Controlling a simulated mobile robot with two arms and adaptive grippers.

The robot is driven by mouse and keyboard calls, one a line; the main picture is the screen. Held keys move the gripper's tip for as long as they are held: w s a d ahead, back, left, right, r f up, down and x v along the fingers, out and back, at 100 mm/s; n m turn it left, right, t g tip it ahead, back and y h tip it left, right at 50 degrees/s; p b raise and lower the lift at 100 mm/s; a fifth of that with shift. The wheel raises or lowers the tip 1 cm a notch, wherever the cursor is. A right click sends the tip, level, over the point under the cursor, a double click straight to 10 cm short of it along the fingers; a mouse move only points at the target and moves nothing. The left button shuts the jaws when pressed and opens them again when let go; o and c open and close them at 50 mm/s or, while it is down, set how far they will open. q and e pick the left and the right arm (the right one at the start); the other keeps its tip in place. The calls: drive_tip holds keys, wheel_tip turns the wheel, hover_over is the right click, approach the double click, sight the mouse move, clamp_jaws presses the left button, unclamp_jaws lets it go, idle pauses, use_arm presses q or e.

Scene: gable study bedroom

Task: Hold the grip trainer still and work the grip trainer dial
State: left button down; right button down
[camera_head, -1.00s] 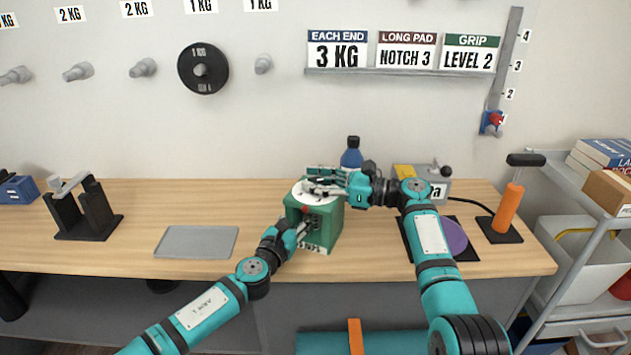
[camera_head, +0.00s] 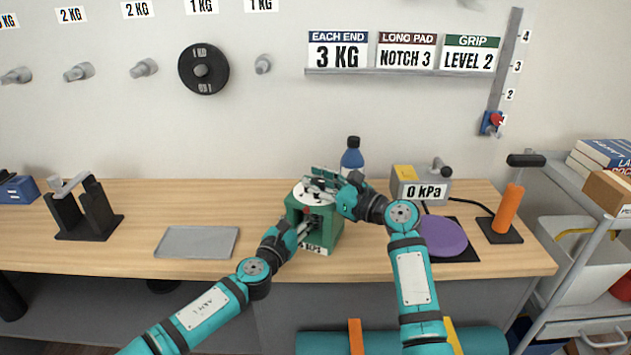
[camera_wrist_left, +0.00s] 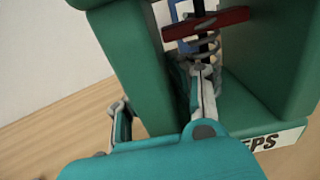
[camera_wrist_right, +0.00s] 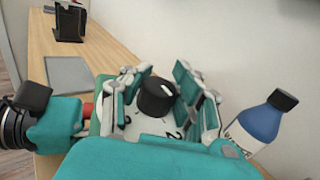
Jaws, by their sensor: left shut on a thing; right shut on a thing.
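The grip trainer (camera_head: 326,240) is a green box standing upright on the desk, with an open front showing a spring and a red bar (camera_wrist_left: 207,30). On its top is a white dial (camera_wrist_right: 150,126) with a black knob (camera_wrist_right: 156,97); a numeral 2 shows on the dial in the right wrist view. My left gripper (camera_wrist_left: 160,95) is shut on the trainer's green side wall, one finger outside and one inside the opening. My right gripper (camera_head: 327,182) is above the trainer, shut on the dial's knob, with its fingers on either side. The gripper hides part of the dial.
A blue bottle (camera_head: 352,158) stands close behind the trainer. To the right are a purple disc (camera_head: 442,236), a 0 kPa gauge box (camera_head: 422,187) and an orange handle (camera_head: 507,208). A grey tray (camera_head: 197,242) lies left. A wall card (camera_head: 469,60) reads GRIP LEVEL 2.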

use_arm(q)
drive_tip(key=shift+w+a+y, duration=0.2)
drive_tip(key=shift+a+y, duration=0.1)
drive_tip(key=shift+a, duration=0.15)
use_arm(e)
drive_tip(key=shift+f, duration=0.15)
use_arm(q)
drive_tip(key=shift+f, duration=0.1)
use_arm(e)
drive_tip(key=c, duration=1.2)
unclamp_jaws()
use_arm(q)
drive_tip(key=shift+d, duration=0.1)
use_arm(e)
drive_tip(key=shift+o, duration=1.4)
use_arm(q)
drive_tip(key=shift+s+d, duration=0.1)
drive_tip(key=shift+d, duration=0.15)
use_arm(e)
drive_tip(key=v, duration=1.2)
